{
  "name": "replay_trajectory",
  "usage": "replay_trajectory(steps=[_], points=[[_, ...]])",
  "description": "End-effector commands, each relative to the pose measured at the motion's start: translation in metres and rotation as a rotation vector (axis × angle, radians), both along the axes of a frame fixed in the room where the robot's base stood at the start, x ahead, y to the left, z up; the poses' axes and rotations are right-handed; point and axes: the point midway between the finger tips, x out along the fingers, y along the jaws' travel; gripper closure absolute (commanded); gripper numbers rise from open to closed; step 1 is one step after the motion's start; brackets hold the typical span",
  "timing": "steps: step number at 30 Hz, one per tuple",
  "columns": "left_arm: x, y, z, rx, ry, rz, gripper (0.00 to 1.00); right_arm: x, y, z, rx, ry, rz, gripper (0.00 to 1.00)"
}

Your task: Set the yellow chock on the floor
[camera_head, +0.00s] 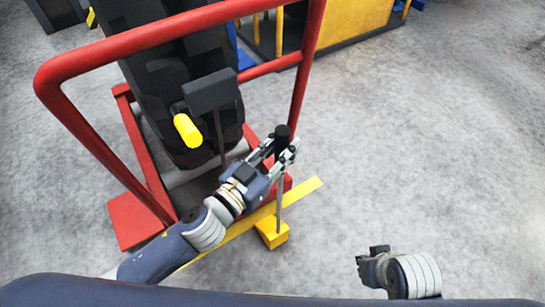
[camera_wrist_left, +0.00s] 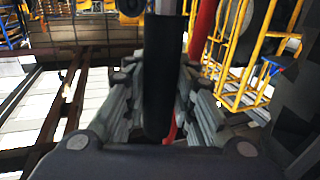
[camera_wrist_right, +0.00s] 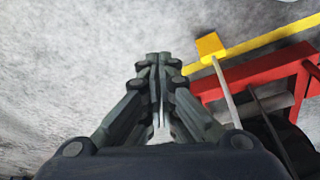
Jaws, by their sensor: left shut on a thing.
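The yellow chock (camera_head: 272,232) is a small block at the lower end of a thin grey rod with a black grip (camera_wrist_left: 163,75) on top. My left gripper (camera_head: 285,147) is shut on the black grip, with the rod hanging down nearly upright. The chock overlaps the edge of a yellow floor strip (camera_head: 310,188), beside the red cart's corner. I cannot tell whether its underside touches the floor. It also shows in the right wrist view (camera_wrist_right: 210,46). My right gripper (camera_head: 364,257) is empty, its fingers together (camera_wrist_right: 159,62), low at the right of the chock.
A red cart frame (camera_head: 150,38) carrying a dark casting (camera_head: 160,75) stands at the left, close to my left arm. A yellow cylindrical knob (camera_head: 187,130) sticks out there. A yellow bin (camera_head: 352,18) stands at the back. The grey floor (camera_head: 440,130) on the right is clear.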

Motion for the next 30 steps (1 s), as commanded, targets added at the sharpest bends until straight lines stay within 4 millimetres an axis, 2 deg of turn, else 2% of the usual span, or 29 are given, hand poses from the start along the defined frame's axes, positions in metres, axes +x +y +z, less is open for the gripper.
replay_trajectory(steps=[1,5,7,10,14,28,29,30], points=[[0.004,-0.003,0.005,-0.003,-0.01,-0.002,1.0,0.001,0.0,0.001,0.0,-0.002,0.0,1.0],[0.007,-0.004,0.002,-0.002,-0.007,-0.002,1.0,0.002,0.0,0.001,0.001,-0.004,0.0,1.0],[0.008,-0.004,-0.006,-0.002,-0.006,-0.001,1.0,0.001,0.0,-0.002,0.0,-0.001,0.0,1.0],[0.007,-0.004,-0.02,-0.001,-0.005,-0.001,1.0,-0.002,0.001,0.01,0.006,-0.017,-0.002,1.0],[0.007,-0.004,-0.031,-0.002,-0.007,-0.001,1.0,-0.003,0.0,0.001,0.004,-0.013,-0.002,1.0],[0.007,-0.004,-0.034,-0.002,-0.007,-0.001,1.0,-0.001,0.001,0.001,0.005,-0.024,-0.001,1.0],[0.007,-0.004,-0.038,0.0,0.002,0.001,0.74,0.0,0.001,0.001,0.005,-0.028,-0.001,1.0],[0.007,-0.004,-0.038,0.0,0.002,0.001,0.65,0.001,0.001,0.001,0.006,-0.031,-0.001,1.0]])
